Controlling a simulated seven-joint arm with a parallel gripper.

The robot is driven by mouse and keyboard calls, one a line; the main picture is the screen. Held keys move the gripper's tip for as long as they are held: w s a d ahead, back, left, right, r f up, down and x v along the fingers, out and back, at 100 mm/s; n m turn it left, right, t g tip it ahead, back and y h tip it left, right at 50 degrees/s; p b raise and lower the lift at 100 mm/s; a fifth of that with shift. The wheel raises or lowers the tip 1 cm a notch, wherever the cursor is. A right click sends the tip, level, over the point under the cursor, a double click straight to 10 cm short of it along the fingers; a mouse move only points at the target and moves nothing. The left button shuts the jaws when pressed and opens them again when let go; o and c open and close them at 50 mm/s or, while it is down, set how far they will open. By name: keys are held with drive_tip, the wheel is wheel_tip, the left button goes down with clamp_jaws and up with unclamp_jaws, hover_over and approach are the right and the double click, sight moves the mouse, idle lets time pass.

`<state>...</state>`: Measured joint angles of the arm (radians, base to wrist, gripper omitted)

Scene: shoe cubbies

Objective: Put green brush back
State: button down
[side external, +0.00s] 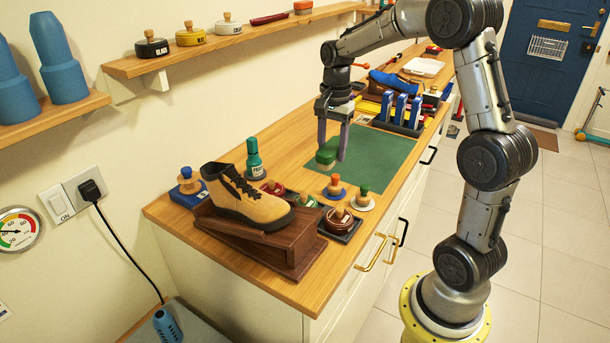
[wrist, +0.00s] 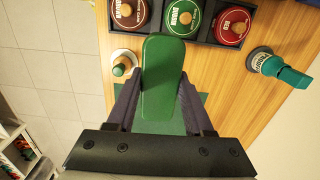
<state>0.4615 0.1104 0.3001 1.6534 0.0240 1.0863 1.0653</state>
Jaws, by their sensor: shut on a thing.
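The green brush (side external: 325,157) is a long rounded block. It sits between the two fingers of my gripper (side external: 332,150), low over the left part of the green mat (side external: 380,160). I cannot tell whether it touches the mat. In the wrist view the green brush (wrist: 162,75) points away from my gripper (wrist: 155,95), with a finger closed on each side.
A tan shoe (side external: 245,195) on a wooden stand (side external: 265,250), a tray of polish tins (wrist: 185,35), a green bottle (side external: 254,160) and small daubers (side external: 335,187) stand left. A rack with blue items (side external: 400,112) stands behind. The mat's right part is clear.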

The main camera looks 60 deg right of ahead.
drive_tip(key=shift+d+f, duration=0.1)
drive_tip(key=shift+d, duration=0.35)
drive_tip(key=w+d+f, duration=0.4)
drive_tip(key=w, duration=0.4)
hover_over(305, 175)
wheel_tip(305, 175, down, 6)
drive_tip(key=shift+r, duration=0.25)
drive_tip(key=shift+d+f, duration=0.1)
drive_tip(key=shift+f, duration=1.6)
drive_tip(key=shift+f, duration=0.15)
drive_tip(key=shift+c, duration=1.4)
unclamp_jaws()
